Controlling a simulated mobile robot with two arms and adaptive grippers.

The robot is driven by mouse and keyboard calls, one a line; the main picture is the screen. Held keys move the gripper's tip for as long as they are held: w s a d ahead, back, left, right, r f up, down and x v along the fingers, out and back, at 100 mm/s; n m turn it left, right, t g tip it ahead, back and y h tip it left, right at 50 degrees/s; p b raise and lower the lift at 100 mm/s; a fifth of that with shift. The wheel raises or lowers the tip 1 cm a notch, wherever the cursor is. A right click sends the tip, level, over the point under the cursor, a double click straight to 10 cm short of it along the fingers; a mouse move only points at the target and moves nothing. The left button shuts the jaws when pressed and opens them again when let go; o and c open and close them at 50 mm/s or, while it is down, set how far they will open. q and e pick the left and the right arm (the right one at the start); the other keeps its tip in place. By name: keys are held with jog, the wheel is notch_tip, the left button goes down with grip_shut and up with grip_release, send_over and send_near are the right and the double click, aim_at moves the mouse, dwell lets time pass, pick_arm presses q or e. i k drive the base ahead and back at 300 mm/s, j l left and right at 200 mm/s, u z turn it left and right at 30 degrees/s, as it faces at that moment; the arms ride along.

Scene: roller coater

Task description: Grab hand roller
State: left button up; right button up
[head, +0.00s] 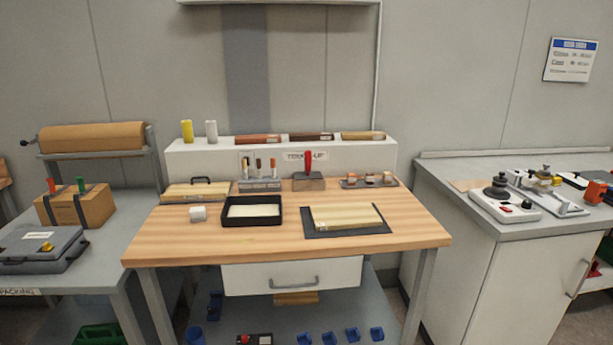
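A tool with an upright red handle (308,161) stands at the back middle of the wooden table (420,238), in front of a label. Its lower part sits in or behind a grey-brown block (309,183). It looks like the hand roller, but the roller itself cannot be made out at this size. Neither of my grippers shows in the head view.
The table's front strip is clear. Benches (470,218) flank it.

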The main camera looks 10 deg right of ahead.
aim_at(308, 175)
jog(key=i+l+u, duration=0.6)
jog(key=i+l, duration=0.1)
jog(key=l, duration=0.05)
